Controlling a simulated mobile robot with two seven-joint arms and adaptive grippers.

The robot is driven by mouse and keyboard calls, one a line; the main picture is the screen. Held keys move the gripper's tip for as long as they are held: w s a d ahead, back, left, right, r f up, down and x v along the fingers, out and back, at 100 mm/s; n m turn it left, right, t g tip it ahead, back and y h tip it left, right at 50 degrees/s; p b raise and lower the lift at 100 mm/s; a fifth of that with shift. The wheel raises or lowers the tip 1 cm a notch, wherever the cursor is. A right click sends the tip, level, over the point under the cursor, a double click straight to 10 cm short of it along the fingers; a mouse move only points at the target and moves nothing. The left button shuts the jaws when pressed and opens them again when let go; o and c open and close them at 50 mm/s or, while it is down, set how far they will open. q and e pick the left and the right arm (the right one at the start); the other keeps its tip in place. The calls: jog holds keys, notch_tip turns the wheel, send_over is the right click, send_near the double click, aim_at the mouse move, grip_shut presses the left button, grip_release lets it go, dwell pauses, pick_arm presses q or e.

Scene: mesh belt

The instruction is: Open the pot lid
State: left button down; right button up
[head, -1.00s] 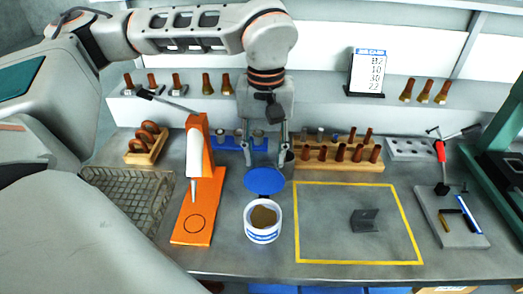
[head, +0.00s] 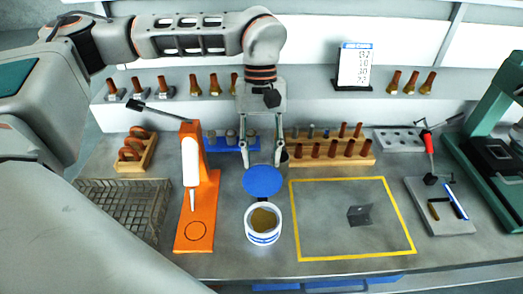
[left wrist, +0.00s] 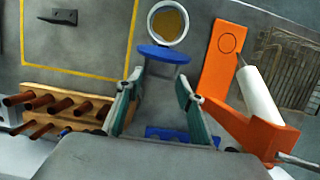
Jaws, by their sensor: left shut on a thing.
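The white pot (head: 263,238) stands on the grey bench with its top uncovered, and its brown contents show. It also shows at the top of the left wrist view (left wrist: 184,39). The round blue lid (head: 262,181) is off the opening, at the pot's far edge; whether it still touches the rim is hard to tell. My left gripper (head: 261,163) points down just behind the lid, its fingers apart at the lid's two sides, closed on it. The lid (left wrist: 163,54) shows at the fingertips in the left wrist view. My right gripper is not in view.
An orange stand (head: 195,225) with a white tube is left of the pot, a wire basket (head: 130,205) beyond it. A yellow-outlined area (head: 325,215) to the right is mostly clear, holding a dark bracket (head: 359,215).

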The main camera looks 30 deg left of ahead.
pick_arm(q)
jog(key=c, duration=1.5)
grip_release()
jog(key=shift+s+f, duration=0.15)
jog(key=shift+s, duration=0.05)
jog(key=shift+a, duration=0.1)
jog(key=v, duration=1.2)
